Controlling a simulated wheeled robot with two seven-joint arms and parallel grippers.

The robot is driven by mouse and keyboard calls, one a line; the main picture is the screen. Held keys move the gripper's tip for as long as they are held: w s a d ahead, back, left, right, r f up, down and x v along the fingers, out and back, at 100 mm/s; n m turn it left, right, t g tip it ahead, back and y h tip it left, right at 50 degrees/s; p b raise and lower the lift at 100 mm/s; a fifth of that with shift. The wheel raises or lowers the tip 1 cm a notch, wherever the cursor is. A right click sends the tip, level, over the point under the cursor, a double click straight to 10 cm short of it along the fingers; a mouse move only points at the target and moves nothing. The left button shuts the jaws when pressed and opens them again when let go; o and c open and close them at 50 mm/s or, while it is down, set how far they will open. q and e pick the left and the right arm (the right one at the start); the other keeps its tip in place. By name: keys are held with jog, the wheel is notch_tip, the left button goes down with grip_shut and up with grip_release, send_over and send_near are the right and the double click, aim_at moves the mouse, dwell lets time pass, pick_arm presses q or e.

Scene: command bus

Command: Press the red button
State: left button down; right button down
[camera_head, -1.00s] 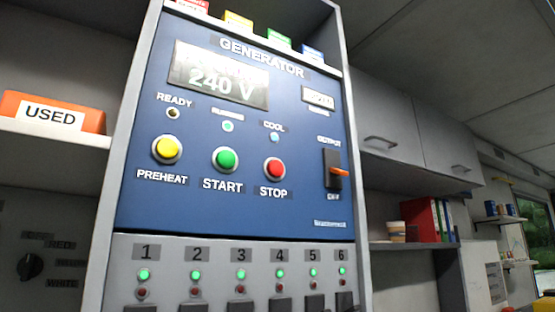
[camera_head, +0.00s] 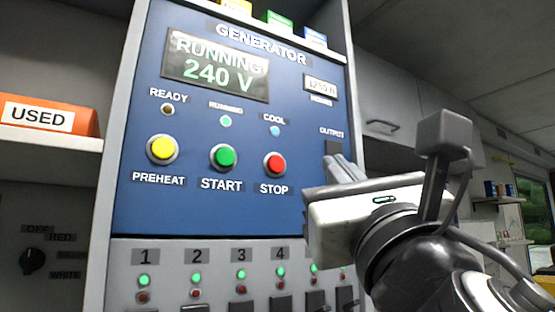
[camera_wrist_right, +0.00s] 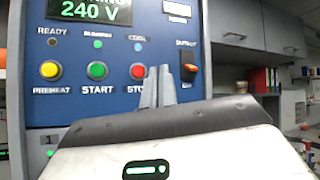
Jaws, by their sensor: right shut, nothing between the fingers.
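The red button (camera_head: 275,164), labelled STOP, is on the blue generator panel (camera_head: 300,215), right of the green START button (camera_head: 224,157) and the yellow PREHEAT button (camera_head: 162,149). It also shows in the right wrist view (camera_wrist_right: 138,71), its right edge close to the fingers. My right gripper (camera_head: 343,168) is shut and empty, in front of the panel to the right of the red button. It hides most of the OUTPUT switch in the head view. In the wrist view the closed fingers (camera_wrist_right: 158,86) point at the panel between the red button and the orange-levered OUTPUT switch (camera_wrist_right: 189,68). My left gripper is not in view.
The display (camera_head: 215,72) reads RUNNING, 240 V. Below the panel are numbered lamps and switches (camera_head: 198,280). An orange box marked USED (camera_head: 85,122) sits on a shelf to the left. Cabinets (camera_head: 395,90) stand to the right.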

aim_at(276, 164)
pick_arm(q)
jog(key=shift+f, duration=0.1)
pick_arm(e)
jog(key=shift+s+r+n+t+y, duration=0.15)
jog(key=shift+s+r+n, duration=0.3)
jog(key=shift+r, duration=0.15)
jog(key=shift+s+r+n+t+y, duration=0.15)
jog(key=shift+s+r+n, duration=0.15)
jog(key=shift+r+n, duration=0.2)
pick_arm(q)
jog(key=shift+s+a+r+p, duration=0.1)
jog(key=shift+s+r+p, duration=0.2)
jog(key=shift+p, duration=0.45)
pick_arm(e)
jog(key=w+a, duration=0.1)
jog(key=w, duration=0.1)
jog(key=w+a, duration=0.4)
jog(key=w, duration=0.1)
jog(key=shift+a, duration=0.15)
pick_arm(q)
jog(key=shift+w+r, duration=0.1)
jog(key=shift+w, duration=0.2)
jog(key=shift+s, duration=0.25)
pick_arm(e)
jog(key=shift+w, duration=0.15)
